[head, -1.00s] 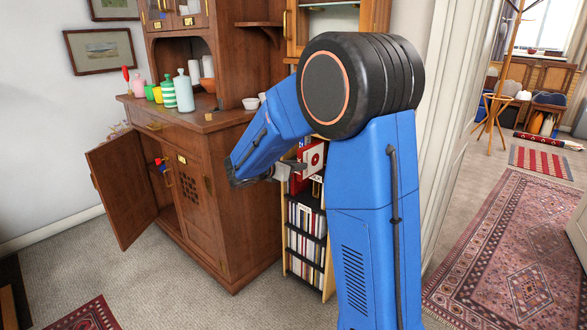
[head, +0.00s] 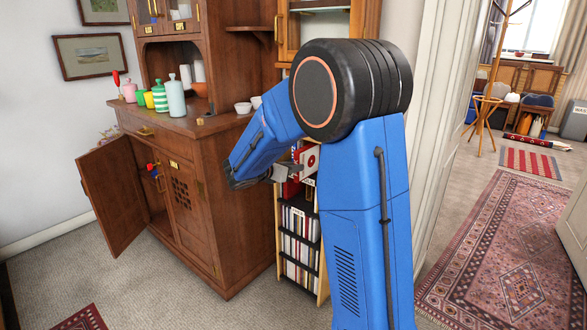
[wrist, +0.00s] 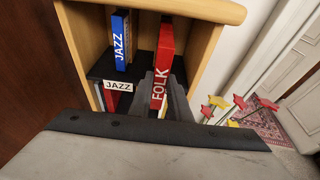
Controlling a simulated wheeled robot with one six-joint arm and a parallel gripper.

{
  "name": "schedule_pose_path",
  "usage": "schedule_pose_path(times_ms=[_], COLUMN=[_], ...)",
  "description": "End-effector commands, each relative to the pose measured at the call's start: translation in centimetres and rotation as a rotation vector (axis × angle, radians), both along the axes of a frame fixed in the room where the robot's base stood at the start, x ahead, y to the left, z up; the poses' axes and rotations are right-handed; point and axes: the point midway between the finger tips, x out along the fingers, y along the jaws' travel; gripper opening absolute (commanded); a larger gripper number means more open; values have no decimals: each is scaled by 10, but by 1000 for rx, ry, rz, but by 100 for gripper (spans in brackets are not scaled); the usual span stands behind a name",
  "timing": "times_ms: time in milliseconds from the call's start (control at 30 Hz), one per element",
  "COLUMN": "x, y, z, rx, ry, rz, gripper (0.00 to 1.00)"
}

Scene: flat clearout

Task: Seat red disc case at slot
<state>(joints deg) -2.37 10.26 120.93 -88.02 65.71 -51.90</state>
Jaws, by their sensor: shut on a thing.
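The red disc case (wrist: 164,50), marked FOLK on its spine, stands roughly upright between the fingers of my gripper (wrist: 166,95) in the wrist view. My gripper is shut on it. The case is at the right side of the shelf's upper compartment, just under the top board. I cannot tell how deep it is or whether it touches the shelf floor. A blue case (wrist: 120,42) marked JAZZ stands to its left, with a gap between. In the head view my gripper (head: 285,173) is at the narrow shelf, partly hidden by my arm.
A JAZZ label (wrist: 118,86) is on the shelf's black ledge. Lower tiers hold many cases (head: 299,220). The wooden cabinet (head: 215,180) stands close on the left with one door (head: 113,195) open. A white door (head: 435,130) is at the right.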

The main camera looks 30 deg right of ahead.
Motion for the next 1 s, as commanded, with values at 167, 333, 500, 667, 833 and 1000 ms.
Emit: schedule_pose_path(times_ms=[167, 333, 500, 667, 833, 1000], x=[0, 0, 0, 0, 1, 2], y=[0, 0, 0, 0, -2, -5], z=[0, 0, 0, 0, 0, 0], rx=[0, 0, 0, 0, 0, 0], ry=[0, 0, 0, 0, 0, 0], rz=[0, 0, 0, 0, 0, -1], gripper=[0, 0, 0, 0, 0, 0])
